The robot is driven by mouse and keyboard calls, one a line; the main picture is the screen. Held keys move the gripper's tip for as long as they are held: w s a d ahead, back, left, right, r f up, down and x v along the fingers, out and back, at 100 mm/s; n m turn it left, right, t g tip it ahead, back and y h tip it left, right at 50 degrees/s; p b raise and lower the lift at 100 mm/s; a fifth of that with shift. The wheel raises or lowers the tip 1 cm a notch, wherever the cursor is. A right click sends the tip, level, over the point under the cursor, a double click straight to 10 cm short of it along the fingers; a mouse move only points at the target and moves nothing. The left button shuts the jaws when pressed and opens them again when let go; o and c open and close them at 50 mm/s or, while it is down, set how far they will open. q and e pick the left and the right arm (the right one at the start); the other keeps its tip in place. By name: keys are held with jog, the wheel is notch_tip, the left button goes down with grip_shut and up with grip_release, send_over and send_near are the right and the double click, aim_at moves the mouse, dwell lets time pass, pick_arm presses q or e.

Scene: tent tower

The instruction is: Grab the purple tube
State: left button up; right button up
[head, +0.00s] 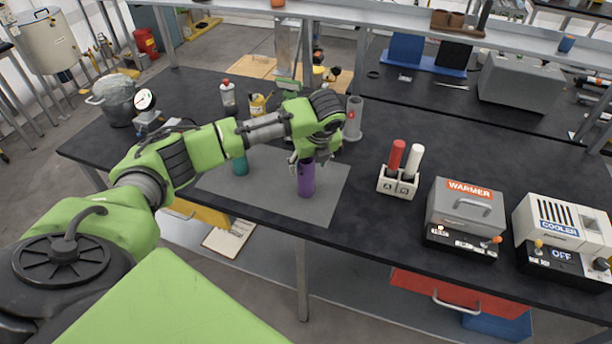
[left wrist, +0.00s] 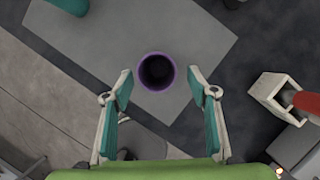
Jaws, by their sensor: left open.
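The purple tube (head: 306,180) stands upright on the grey mat (head: 335,185) near the front edge of the table. In the left wrist view I look down on its round open top (left wrist: 156,72), which lies slightly beyond my fingertips and roughly centred between them. My left gripper (head: 303,158) is above the tube in the head view, with its fingers partly hidden by the wrist. In the left wrist view its two teal-padded fingers (left wrist: 160,83) are spread apart with nothing between them. My right gripper is in neither view.
A white rack (head: 398,182) with a red and a white tube is to the right, then the warmer (head: 465,208) and the cooler (head: 560,222). A grey cylinder (head: 353,120) stands behind.

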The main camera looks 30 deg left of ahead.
pick_arm(q)
jog(key=shift+p+x, duration=0.45)
jog(key=shift+x, duration=1.45)
jog(key=shift+s+a+r, duration=0.1)
jog(key=shift+a+r, duration=0.05)
jog(key=c, duration=1.3)
jog(key=shift+o, duration=0.2)
